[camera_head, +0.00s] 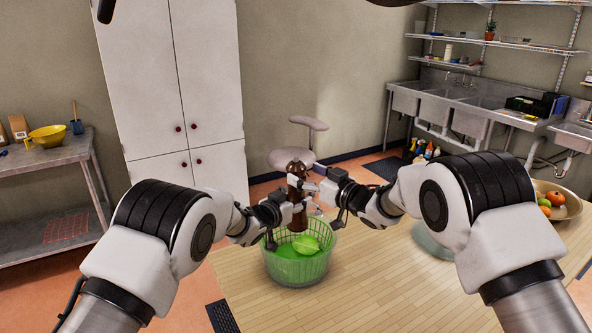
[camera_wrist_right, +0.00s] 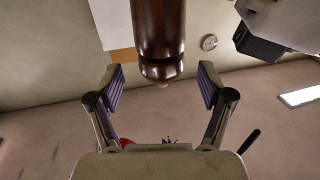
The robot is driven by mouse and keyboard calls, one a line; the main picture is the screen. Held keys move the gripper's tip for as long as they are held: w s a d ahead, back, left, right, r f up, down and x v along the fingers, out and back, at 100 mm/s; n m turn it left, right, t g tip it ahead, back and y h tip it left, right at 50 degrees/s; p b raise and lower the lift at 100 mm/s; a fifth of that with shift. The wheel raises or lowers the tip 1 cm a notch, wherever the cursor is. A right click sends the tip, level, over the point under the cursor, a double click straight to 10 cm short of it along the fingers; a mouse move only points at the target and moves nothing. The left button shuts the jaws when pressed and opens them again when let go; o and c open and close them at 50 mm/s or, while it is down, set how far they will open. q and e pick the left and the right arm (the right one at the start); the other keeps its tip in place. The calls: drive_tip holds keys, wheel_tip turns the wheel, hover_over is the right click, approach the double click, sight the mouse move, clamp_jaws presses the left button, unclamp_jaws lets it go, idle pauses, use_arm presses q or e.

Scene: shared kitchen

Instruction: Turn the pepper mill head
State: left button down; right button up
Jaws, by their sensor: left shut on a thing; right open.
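The dark brown wooden pepper mill (camera_head: 297,217) stands upright over the green basket in the head view. My left gripper (camera_head: 287,213) is the lower one and is shut on the mill's body. My right gripper (camera_head: 306,186) is higher, at the mill's upper part, and is open. In the right wrist view the pepper mill (camera_wrist_right: 158,30) comes down from the top edge, and its rounded end with a small tip lies between the spread fingers of my right gripper (camera_wrist_right: 161,78). Gaps show on both sides there. The grippers partly hide the mill in the head view.
A translucent green basket (camera_head: 284,268) with a bright green item (camera_head: 305,243) inside stands on the wooden table (camera_head: 375,285), below the grippers. A fruit bowl (camera_head: 569,207) is at the right. Two stools (camera_head: 291,157) stand behind the table. The table's front middle is clear.

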sight(301, 174)
drive_tip(key=x, duration=0.3)
drive_tip(key=shift+d, duration=0.1)
drive_tip(key=shift+w+a, duration=0.3)
drive_tip(key=shift+a, duration=0.05)
drive_tip(key=c, duration=1.2)
drive_tip(key=shift+a+r+m+t+h, duration=0.1)
drive_tip(key=shift+m+t+h, duration=0.85)
drive_tip(key=shift+h, duration=0.4)
drive_tip(key=shift+m+t+h, duration=0.75)
drive_tip(key=shift+m+h, duration=0.4)
drive_tip(key=shift+h, duration=0.7)
drive_tip(key=o, duration=1.2)
drive_tip(key=shift+y, duration=0.4)
